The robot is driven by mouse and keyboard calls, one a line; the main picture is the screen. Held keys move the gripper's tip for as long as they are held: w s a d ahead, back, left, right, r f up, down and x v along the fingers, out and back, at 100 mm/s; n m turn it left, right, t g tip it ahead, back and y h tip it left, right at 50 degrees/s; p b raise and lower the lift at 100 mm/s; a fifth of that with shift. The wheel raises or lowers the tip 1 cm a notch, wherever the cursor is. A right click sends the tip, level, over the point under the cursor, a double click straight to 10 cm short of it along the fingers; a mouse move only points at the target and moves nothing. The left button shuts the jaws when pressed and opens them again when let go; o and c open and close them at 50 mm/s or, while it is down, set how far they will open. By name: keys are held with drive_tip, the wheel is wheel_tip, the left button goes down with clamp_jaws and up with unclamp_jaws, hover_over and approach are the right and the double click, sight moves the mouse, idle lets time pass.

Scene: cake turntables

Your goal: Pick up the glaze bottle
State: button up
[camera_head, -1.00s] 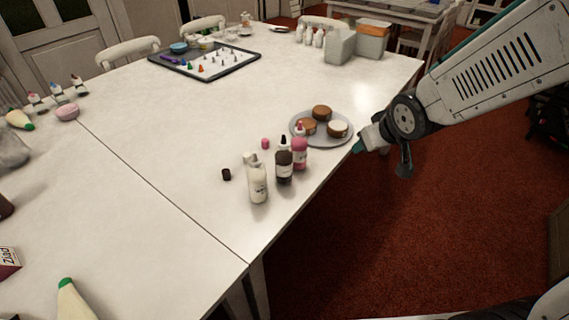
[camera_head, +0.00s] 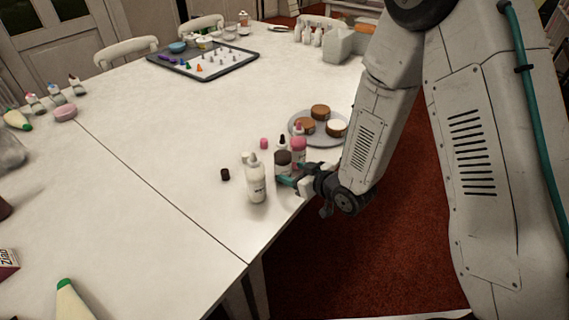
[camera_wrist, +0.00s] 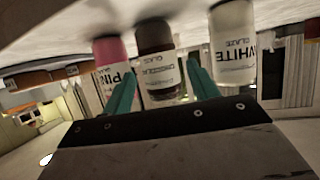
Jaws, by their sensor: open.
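Three glaze bottles stand upright near the table's front edge. The white bottle (camera_head: 256,182) is nearest, the dark brown one (camera_head: 283,158) is in the middle, and the pink one (camera_head: 299,148) is behind it. In the wrist view, upside down, are the pink bottle (camera_wrist: 113,62), the brown bottle (camera_wrist: 158,65) and the white bottle (camera_wrist: 233,45). My gripper (camera_head: 289,178) is open, with its teal fingers (camera_wrist: 163,88) on either side of the brown bottle. I cannot tell whether they touch it. My gripper hides the brown bottle's lower part in the head view.
A grey plate (camera_head: 302,136) with small cakes sits just behind the bottles. A brown cap (camera_head: 224,174) and a pink cap (camera_head: 264,143) lie left of them. A dark tray (camera_head: 240,60) is farther back.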

sight(289, 168)
drive_tip(key=x, duration=0.5)
drive_tip(key=shift+w+a+r, duration=0.1)
drive_tip(key=shift+w+r, duration=0.05)
drive_tip(key=shift+w, duration=0.1)
drive_tip(key=c, duration=0.5)
drive_tip(key=shift+r, duration=0.15)
